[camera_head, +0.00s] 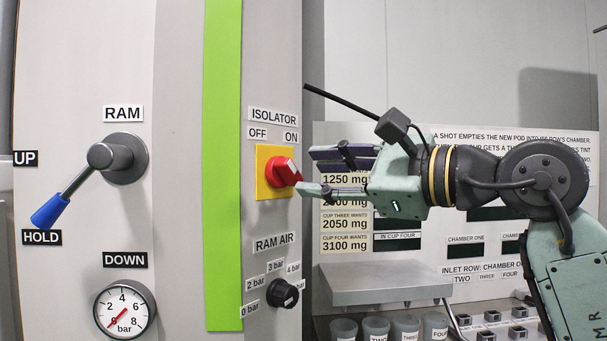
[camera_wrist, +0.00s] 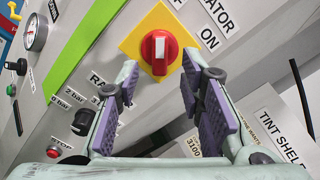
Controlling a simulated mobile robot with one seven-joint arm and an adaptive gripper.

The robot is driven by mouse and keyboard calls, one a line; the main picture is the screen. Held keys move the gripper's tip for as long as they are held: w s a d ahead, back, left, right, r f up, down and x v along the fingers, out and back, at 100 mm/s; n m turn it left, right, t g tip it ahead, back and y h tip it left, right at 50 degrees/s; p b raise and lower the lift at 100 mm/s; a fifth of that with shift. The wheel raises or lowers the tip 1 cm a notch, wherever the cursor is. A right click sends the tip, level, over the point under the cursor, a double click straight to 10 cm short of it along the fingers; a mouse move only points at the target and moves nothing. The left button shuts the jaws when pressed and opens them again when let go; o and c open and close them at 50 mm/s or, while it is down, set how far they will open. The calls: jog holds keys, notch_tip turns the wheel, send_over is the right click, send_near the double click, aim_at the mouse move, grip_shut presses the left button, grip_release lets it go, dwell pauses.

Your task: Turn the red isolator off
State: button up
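The red isolator knob (camera_head: 287,171) sits on a yellow plate (camera_head: 265,188) on the grey panel, below the OFF label (camera_head: 258,133) and ON label (camera_head: 291,137). In the wrist view the red knob (camera_wrist: 159,65) has a white bar standing upright in the picture; I cannot tell surely which label it points to. My gripper (camera_head: 325,172) is just right of the knob. Its two purple-padded fingers (camera_wrist: 160,95) are spread apart with nothing between them. In the wrist view the knob lies beyond the fingertips, between their directions; contact does not show.
Below the isolator is the black RAM AIR selector (camera_head: 284,293). To the left are a green strip (camera_head: 223,170), the RAM lever (camera_head: 75,182) with its blue end near HOLD, and a pressure gauge (camera_head: 124,309). A grey shelf (camera_head: 385,290) and several cups stand below my gripper.

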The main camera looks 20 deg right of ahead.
jog(key=v, duration=0.8)
